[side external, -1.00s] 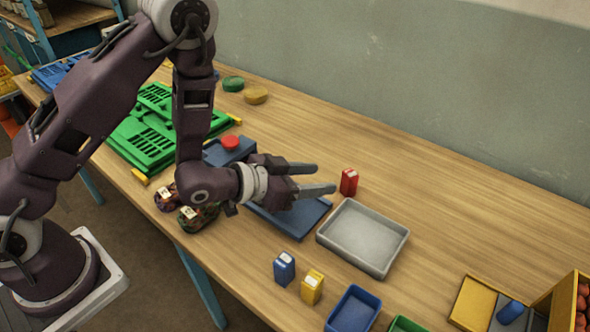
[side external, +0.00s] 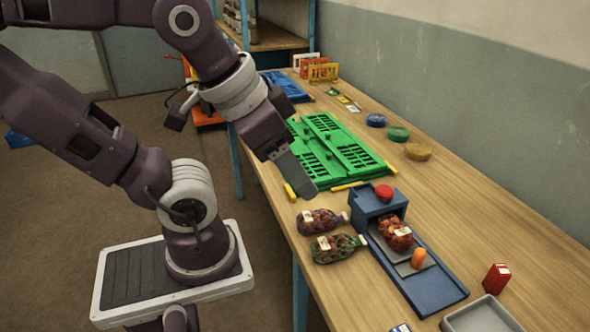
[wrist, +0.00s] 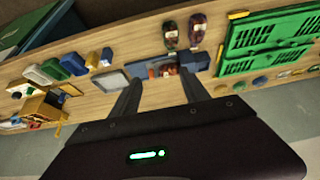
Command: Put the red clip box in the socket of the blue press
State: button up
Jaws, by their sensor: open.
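The red clip box (side external: 496,278) stands upright on the table beside the front right end of the blue press; I cannot make it out in the wrist view. The blue press (side external: 436,285) has a raised block with a red button (side external: 384,191) and a long flat bed. A net sack of red-brown contents (side external: 396,233) lies on the bed by the block, with a small orange piece (side external: 418,258) just in front. I cannot clearly make out the socket. My gripper (side external: 303,178) is open and empty, raised near the green panel, apart from box and press.
Two net sacks (side external: 319,221) (side external: 338,247) lie left of the press. The green panel (side external: 335,150) lies behind it, with round lids (side external: 398,133) along the wall side. A grey tray (side external: 482,317) is at the front right. Table between lids and red box is clear.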

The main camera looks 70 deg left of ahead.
jog(key=shift+s, duration=0.4)
